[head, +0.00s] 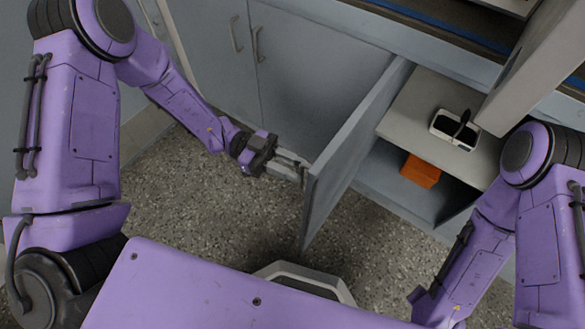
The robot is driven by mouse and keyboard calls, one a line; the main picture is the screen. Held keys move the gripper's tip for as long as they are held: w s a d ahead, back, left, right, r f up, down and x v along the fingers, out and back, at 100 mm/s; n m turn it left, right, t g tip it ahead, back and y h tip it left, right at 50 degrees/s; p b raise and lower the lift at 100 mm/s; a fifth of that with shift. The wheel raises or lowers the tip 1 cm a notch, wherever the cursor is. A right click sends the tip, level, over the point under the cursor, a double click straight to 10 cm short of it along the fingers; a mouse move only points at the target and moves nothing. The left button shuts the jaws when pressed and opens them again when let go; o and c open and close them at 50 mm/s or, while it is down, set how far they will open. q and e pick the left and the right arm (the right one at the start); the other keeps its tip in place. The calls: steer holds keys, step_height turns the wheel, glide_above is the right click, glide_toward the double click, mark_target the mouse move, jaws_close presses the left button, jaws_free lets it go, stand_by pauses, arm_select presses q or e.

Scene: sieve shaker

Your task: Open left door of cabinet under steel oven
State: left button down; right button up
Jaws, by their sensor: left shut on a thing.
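The cabinet's left door (345,155) is a grey-blue panel that stands swung wide open, roughly square to the cabinet front. My left gripper (299,170) is at the door's outer face near its free edge. It is shut on the door's handle, which is mostly hidden by the fingers. The opened cabinet shows a shelf (415,105) and a lower compartment (380,175). My right arm comes in at the right, and its gripper is not visible. I cannot make out the steel oven clearly.
A white tray (440,127) with a dark item stands on the shelf. An orange box (420,170) lies in the lower compartment. Closed grey cabinet doors (300,80) with handles stand left of the open door. Speckled floor (200,220) is free in front.

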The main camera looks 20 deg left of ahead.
arm_select(q)
steer(key=shift+w+r+t, duration=0.3)
steer(key=shift+w+r, duration=0.1)
steer(key=shift+w, duration=0.25)
steer(key=c, duration=1.3)
jaws_free()
steer(key=shift+o, duration=0.6)
steer(key=shift+w+d+f, duration=0.15)
steer(key=shift+w+d, duration=0.05)
steer(key=shift+w, duration=0.05)
steer(key=shift+s, duration=0.1)
steer(key=shift+a, duration=0.15)
steer(key=w+a, duration=0.1)
steer(key=a, duration=0.9)
steer(key=shift+a+p, duration=0.2)
steer(key=shift+p, duration=0.25)
